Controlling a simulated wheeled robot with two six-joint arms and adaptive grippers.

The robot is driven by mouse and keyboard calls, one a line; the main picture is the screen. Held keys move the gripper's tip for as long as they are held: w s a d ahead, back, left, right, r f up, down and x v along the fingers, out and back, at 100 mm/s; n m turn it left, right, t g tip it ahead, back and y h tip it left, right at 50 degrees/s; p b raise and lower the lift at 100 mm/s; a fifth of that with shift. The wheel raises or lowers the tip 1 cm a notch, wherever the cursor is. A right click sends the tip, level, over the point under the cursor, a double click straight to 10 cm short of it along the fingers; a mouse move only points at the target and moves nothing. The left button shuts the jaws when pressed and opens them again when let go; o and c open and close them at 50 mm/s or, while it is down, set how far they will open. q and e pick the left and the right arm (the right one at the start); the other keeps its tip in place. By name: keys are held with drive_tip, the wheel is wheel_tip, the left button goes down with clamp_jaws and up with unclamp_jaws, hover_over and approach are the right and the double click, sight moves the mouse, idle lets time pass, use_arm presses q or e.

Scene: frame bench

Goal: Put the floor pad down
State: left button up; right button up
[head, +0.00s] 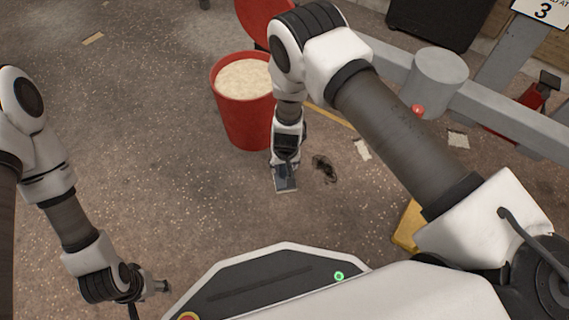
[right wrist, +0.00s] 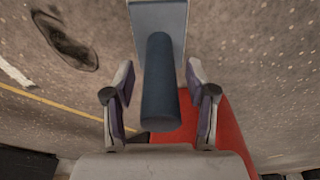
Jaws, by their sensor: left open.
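The floor pad is a small grey-blue block with a pale front edge (head: 286,182), low at the floor below my right gripper (head: 286,164) in the head view. In the right wrist view, the pad's flat base (right wrist: 158,12) is at the top, and its dark blue round handle (right wrist: 161,85) stands between the fingers of my right gripper (right wrist: 160,80). Gaps show on both sides of the handle, so this gripper is open around it. The pad looks flat on the floor; its underside is hidden. My left gripper (head: 161,287) is open and empty at lower left.
A red bin (head: 241,117) full of pale granules stands beside my right forearm, its red lid (head: 262,18) behind. A dark stain (head: 324,168) marks the floor right of the pad. A grey frame (head: 500,118) stands at right. Floor to the left is clear.

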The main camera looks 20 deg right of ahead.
wheel_tip(320, 180, up, 12)
drive_tip(key=s+p, duration=0.2)
drive_tip(key=p, duration=1.3)
